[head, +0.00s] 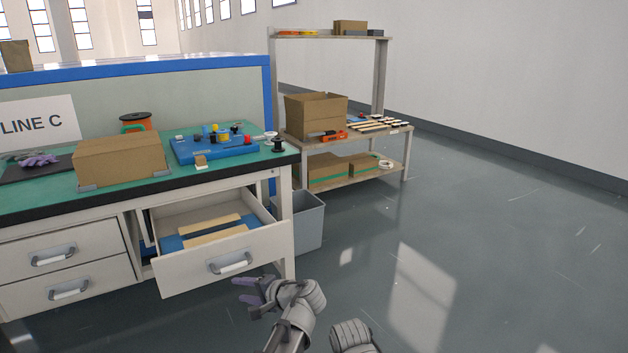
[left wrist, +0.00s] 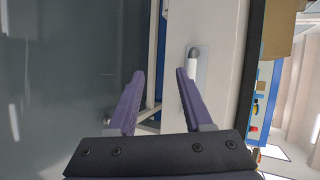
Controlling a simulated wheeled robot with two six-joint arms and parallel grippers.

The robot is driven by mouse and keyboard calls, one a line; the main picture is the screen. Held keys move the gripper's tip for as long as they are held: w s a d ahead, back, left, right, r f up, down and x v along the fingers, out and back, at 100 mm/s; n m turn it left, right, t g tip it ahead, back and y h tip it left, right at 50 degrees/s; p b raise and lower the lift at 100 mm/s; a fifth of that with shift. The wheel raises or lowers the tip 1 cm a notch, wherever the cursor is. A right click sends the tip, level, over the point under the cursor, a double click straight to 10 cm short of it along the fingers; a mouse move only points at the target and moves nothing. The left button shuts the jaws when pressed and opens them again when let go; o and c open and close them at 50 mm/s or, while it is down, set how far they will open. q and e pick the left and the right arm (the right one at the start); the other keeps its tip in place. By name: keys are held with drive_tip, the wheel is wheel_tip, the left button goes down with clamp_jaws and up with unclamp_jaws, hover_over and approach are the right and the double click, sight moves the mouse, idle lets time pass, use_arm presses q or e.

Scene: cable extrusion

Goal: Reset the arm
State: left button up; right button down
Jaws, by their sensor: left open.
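My left gripper (head: 243,291) is in front of the open drawer (head: 225,262), low and to its right, over the floor. Its two purple fingers stand apart, and they also show in the left wrist view (left wrist: 160,76) with nothing between them. In that view a pale drawer front with its handle (left wrist: 193,65) lies beyond the fingers, and I see no contact. A rounded grey part of my own arm shows at the bottom of the head view. My right gripper is out of view.
The drawer holds flat tan pieces (head: 215,233). The green-topped workbench (head: 130,192) carries a cardboard box (head: 120,160) and a blue tray (head: 190,155). A grey bin (head: 308,225) stands beside it, near a shelf (head: 358,138). The floor at right is clear.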

use_arm(q)
drive_tip(key=s+d+f+n+g+h, duration=0.2)
drive_tip(key=s+f+n+g+h, duration=0.1)
drive_tip(key=s+f+h, duration=0.3)
drive_tip(key=s+d+f+n+g+h, duration=0.3)
drive_tip(key=s+f+h, duration=0.2)
drive_tip(key=s+f, duration=0.25)
drive_tip(key=s+d+r+m+p, duration=0.4)
drive_tip(key=s+d+r+p, duration=0.25)
drive_tip(key=d, duration=0.45)
wheel_tip(320, 180, up, 38)
drive_tip(key=p, duration=3.7)
drive_tip(key=shift+f+n+g+y, duration=0.15)
drive_tip(key=shift+n+g+y, duration=0.15)
drive_tip(key=shift+g+y, duration=0.1)
